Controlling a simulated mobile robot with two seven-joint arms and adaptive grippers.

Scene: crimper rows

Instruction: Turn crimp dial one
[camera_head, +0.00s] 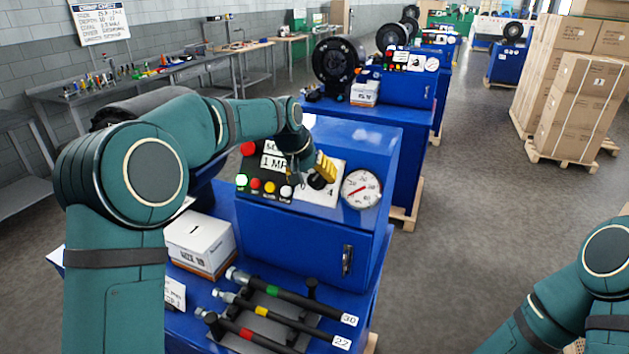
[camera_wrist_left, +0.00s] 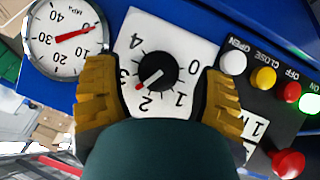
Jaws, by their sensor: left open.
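The crimp dial (camera_wrist_left: 158,70) is a round black knob on a white plate (camera_wrist_left: 183,42) with numbers around it. Its pointer line, with a red mark at the end, points toward the numbers 2 and 3. In the head view the dial (camera_head: 317,182) is partly covered by my left gripper (camera_head: 322,168). In the left wrist view my left gripper (camera_wrist_left: 159,78) is open, with one yellow-and-black finger on each side of the knob and gaps between. My right arm (camera_head: 560,300) shows at the lower right, but its gripper is out of frame.
A pressure gauge (camera_head: 361,188) sits right of the dial. Below lie hoses (camera_head: 285,293) and a white box (camera_head: 199,243).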

